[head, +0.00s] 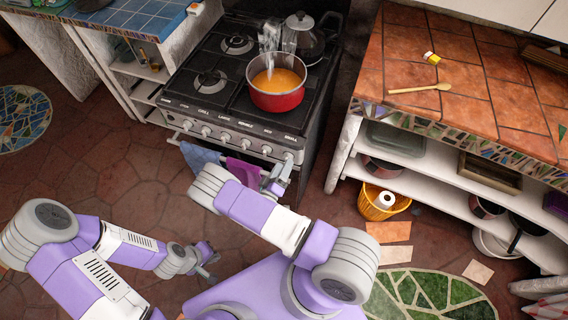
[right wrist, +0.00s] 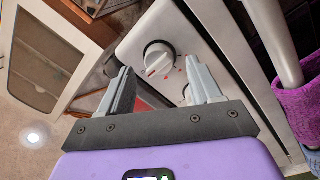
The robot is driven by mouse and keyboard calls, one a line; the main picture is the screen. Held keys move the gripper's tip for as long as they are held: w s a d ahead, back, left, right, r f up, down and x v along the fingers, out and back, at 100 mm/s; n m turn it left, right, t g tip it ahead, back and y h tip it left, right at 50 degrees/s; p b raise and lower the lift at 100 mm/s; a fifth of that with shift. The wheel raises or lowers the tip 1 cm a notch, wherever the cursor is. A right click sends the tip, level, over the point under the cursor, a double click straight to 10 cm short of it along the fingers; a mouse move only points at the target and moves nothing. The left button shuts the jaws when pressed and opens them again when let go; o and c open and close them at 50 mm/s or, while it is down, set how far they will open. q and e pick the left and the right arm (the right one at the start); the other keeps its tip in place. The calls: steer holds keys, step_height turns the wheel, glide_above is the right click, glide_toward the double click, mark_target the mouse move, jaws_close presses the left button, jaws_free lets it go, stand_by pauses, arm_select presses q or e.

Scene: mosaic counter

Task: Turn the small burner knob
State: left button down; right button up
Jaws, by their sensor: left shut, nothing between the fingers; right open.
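The stove (head: 240,127) has a row of several white knobs on its front panel. The rightmost knob (head: 288,157) is closest to my right gripper (head: 275,180), which is just in front of and below it. In the right wrist view, a round white knob (right wrist: 160,57) with red marks beside it lies beyond the open, empty fingers of my right gripper (right wrist: 163,86), apart from them. Which knob serves the small burner cannot be read. My left gripper (head: 211,264) is shut and empty, low over the floor.
Blue and magenta towels (head: 243,170) hang from the oven rail near my right gripper. A tiled counter (head: 420,62) with a wooden spoon is on the right.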

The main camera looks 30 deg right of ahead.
steer(key=v, duration=0.5)
steer(key=shift+s+a+f, duration=0.1)
steer(key=shift+s+a, duration=0.15)
